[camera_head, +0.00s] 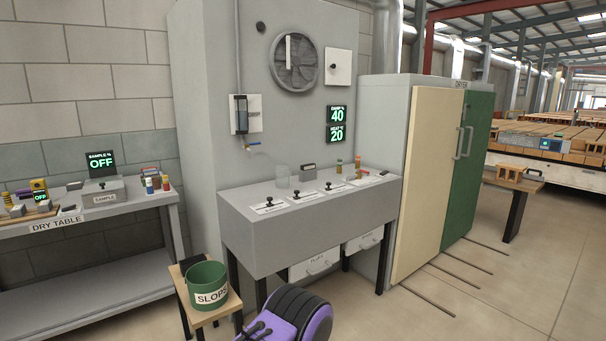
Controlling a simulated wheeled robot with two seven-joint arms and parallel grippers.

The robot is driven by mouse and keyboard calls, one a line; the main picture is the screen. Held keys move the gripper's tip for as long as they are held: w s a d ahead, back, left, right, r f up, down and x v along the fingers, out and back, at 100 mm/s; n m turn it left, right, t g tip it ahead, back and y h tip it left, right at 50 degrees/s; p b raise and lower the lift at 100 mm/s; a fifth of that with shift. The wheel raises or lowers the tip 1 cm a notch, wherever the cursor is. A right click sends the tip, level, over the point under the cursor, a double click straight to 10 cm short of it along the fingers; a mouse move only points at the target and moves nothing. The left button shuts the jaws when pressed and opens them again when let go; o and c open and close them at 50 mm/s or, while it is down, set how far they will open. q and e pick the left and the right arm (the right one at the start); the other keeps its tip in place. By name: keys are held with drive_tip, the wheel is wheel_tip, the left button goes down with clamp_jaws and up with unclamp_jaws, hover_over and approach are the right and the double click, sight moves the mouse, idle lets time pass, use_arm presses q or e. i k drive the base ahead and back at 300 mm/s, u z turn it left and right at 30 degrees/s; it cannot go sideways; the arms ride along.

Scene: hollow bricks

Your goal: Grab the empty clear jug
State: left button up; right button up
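A clear jug (282,176) stands upright on the left part of the grey bench (262,250), near the wall of the tall grey cabinet. It is see-through and looks empty, though it is small in view. A thin tap (248,147) juts from the cabinet to the left of the jug and above it. Neither of my grippers can be made out in the head view, so nothing is seen holding the jug.
A green slops bucket (207,285) stands on a small wooden stool before the bench. A purple and black object (318,322) is cut off at the bottom edge. The dry table (62,222) is at left, the dryer (425,180) at right. Open floor lies at right.

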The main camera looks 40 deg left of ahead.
sight(283, 174)
drive_tip(key=i, duration=2.3)
drive_tip(key=u, duration=1.15)
